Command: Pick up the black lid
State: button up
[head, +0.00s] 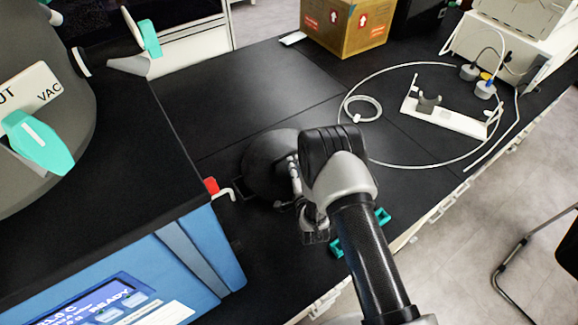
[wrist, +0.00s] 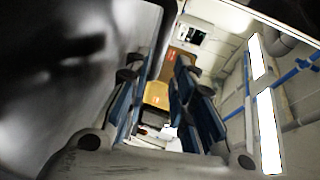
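The black lid (head: 262,165) is a round, dark dome on the black bench, left of my wrist in the head view. Part of it is hidden behind my arm. In the wrist view a large, dark, shiny surface, apparently the lid (wrist: 65,75), fills the left side, right beside my left finger. My gripper (head: 293,185) is at the lid's right side, mostly hidden by my own wrist. In the wrist view my gripper (wrist: 157,75) is open, with a clear gap between the blue-padded fingers. I see nothing held; whether a finger touches the lid is unclear.
A teal object (head: 340,247) lies behind my forearm near the bench edge. The blue machine (head: 205,250) with a red-tipped hook (head: 212,187) stands left. A cardboard box (head: 345,30) is at the back. White tubing (head: 380,160) and a white holder (head: 450,118) lie right.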

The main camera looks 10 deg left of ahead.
aim_at(291, 154)
jog(key=x, duration=0.3)
jog(key=b+x, duration=0.1)
jog(key=x, duration=0.3)
jog(key=shift+a+f+b, duration=0.1)
jog(key=shift+f+b, duration=0.15)
jog(key=shift+b, duration=0.05)
jog(key=shift+c, duration=0.2)
grip_shut()
dwell(0.3)
jog(key=shift+w+a+r, duration=0.1)
jog(key=shift+w+r, duration=0.05)
jog(key=shift+r, duration=0.15)
